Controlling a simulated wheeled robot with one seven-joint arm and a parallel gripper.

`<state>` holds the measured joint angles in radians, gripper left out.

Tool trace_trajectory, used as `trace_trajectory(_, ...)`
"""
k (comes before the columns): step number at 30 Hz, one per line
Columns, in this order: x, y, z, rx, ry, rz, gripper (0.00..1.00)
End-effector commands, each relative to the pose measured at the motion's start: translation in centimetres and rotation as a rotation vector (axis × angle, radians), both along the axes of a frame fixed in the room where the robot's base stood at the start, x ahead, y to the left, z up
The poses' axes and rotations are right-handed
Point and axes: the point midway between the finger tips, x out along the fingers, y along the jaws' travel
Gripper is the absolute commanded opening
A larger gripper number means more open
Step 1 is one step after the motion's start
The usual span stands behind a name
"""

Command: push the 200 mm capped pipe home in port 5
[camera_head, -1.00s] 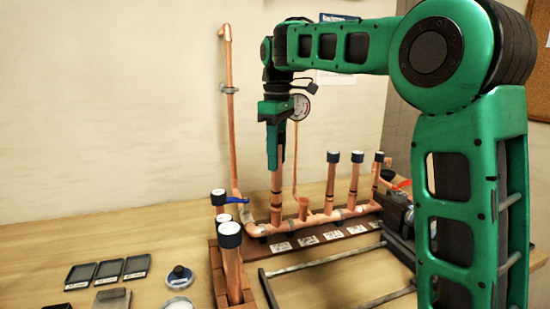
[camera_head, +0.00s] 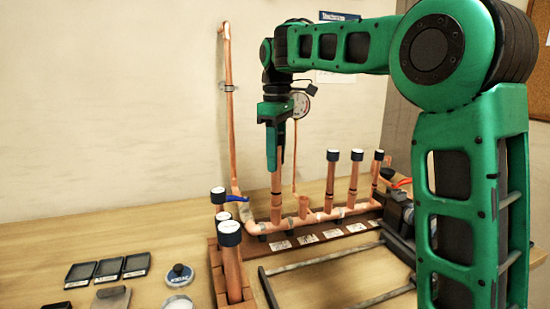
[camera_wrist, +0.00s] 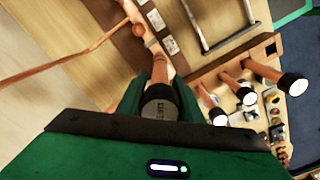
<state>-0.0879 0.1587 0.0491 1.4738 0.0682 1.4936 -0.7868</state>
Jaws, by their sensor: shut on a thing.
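My gripper (camera_head: 273,150) is shut on a copper pipe (camera_head: 277,183), which stands upright above the leftmost port of the copper manifold (camera_head: 290,226). The pipe's lower end meets that port, but I cannot tell how deep it sits. In the wrist view the pipe's round marked cap (camera_wrist: 158,106) shows between the jaws; in the head view the gripper hides it. The port labels (camera_head: 307,239) are too small to read.
Three dark-capped pipes (camera_head: 331,185) stand in the ports to the right, with an open, empty port (camera_head: 303,205) between. A wooden rack (camera_head: 218,275) with capped pipes stands front left. A gauge (camera_head: 301,105) is just behind my gripper. Metal rails (camera_head: 320,262) lie in front.

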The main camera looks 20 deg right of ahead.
Motion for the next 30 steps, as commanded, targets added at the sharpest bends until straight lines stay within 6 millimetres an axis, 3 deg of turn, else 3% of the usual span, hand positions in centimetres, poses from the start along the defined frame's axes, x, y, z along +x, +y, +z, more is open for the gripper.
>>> trace_trajectory(30, 0.01, 0.01, -0.82, 0.000, -0.001, 0.000, 0.07)
